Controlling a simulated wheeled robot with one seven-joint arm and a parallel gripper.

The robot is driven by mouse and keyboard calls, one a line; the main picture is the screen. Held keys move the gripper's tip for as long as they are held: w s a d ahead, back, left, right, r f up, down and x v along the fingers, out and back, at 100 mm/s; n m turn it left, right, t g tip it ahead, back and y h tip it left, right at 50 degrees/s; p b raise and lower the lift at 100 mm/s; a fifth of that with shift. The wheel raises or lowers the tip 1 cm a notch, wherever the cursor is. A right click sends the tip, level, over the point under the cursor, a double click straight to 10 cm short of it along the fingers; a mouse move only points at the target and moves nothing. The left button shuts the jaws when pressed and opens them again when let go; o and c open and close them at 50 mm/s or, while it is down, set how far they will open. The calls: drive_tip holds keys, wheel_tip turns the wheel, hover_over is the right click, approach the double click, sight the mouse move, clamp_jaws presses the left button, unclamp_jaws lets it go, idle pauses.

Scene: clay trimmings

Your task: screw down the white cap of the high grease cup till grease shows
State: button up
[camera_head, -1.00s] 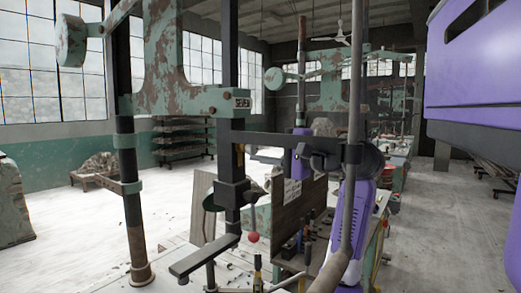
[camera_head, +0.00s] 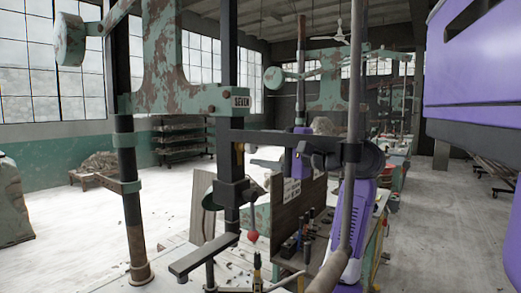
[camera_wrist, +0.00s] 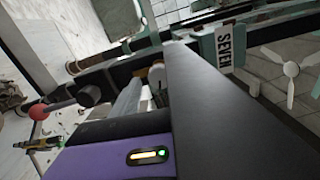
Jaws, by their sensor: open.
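A small pale cap with a brownish side (camera_wrist: 157,73) shows in the wrist view, partly hidden behind a dark slab-like finger of my gripper (camera_wrist: 172,72). I take it for the white cap of the high grease cup. In the head view a tiny brownish fitting (camera_head: 240,148) on the dark column may be the same cup; it is too small to tell. My gripper is open. Only one finger shows clearly, close beside the cap in the picture. I cannot tell whether it touches. No grease can be made out.
A red-ball lever (camera_head: 252,237) sticks out below. A brown board (camera_head: 297,210) and a tool bench stand to the right. Open floor (camera_head: 80,225) lies left.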

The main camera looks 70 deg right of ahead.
drive_tip(key=b+v, duration=0.2)
drive_tip(key=v, duration=0.5)
drive_tip(key=shift+s, duration=0.3)
idle(0.3)
